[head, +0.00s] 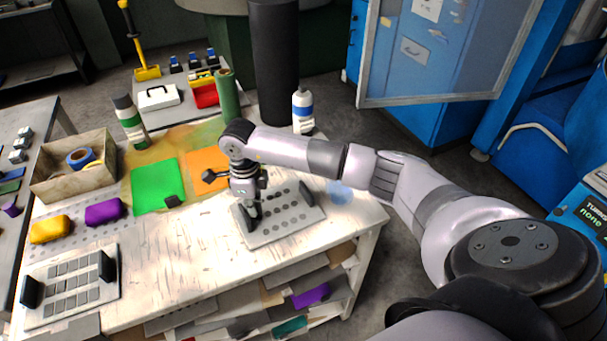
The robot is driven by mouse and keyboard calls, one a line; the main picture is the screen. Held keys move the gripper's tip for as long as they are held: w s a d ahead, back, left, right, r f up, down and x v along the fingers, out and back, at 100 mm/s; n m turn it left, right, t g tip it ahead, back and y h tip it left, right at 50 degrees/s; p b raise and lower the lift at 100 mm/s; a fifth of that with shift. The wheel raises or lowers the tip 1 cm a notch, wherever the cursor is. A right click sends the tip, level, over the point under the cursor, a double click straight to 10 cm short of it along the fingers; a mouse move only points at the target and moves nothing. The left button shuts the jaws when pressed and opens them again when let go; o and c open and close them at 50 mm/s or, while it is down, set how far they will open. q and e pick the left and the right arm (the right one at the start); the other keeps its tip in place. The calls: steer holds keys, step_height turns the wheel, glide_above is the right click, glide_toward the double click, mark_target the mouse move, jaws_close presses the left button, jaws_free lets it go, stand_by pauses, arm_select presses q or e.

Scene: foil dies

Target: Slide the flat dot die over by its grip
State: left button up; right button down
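The flat dot die (282,224) is a light grey plate with rows of darker round dots. It lies on the white worktable (190,250) near its right end. A dark upright grip (306,194) stands at its right side. My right gripper (250,208) points down at the die's left side, where another dark grip shows low beneath it. The gripper hides part of that grip, and I cannot tell whether the fingers are closed on it. My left gripper is not in view.
A second die (70,287) with square marks and two dark grips lies at the front left. A green sheet (155,186) and an orange sheet (207,168) lie behind. A spray can (303,110) stands behind the dot die. A cardboard box (75,180) and yellow and purple blocks are left.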

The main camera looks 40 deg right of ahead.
steer(key=shift+w+a+b, duration=0.25)
steer(key=shift+a+b, duration=0.1)
steer(key=shift+a, duration=0.75)
steer(key=shift+w+a+b, duration=0.3)
steer(key=shift+a, duration=0.85)
steer(key=shift+w+a+b, duration=0.25)
steer(key=shift+a+b, duration=0.1)
steer(key=shift+a, duration=0.75)
steer(key=shift+w+a+b, duration=0.3)
steer(key=shift+a+b, duration=0.2)
steer(key=shift+a, duration=0.7)
steer(key=shift+w+a+b, duration=0.3)
steer(key=shift+a+b, duration=0.25)
steer(key=shift+a, duration=0.7)
steer(key=shift+w+a+b, duration=0.3)
steer(key=shift+a+b, duration=0.2)
steer(key=shift+a, duration=0.7)
steer(key=shift+s+d, duration=0.2)
steer(key=shift+d, duration=0.6)
step_height(320, 180, up, 9)
steer(key=p, duration=0.4)
steer(key=shift+p, duration=0.4)
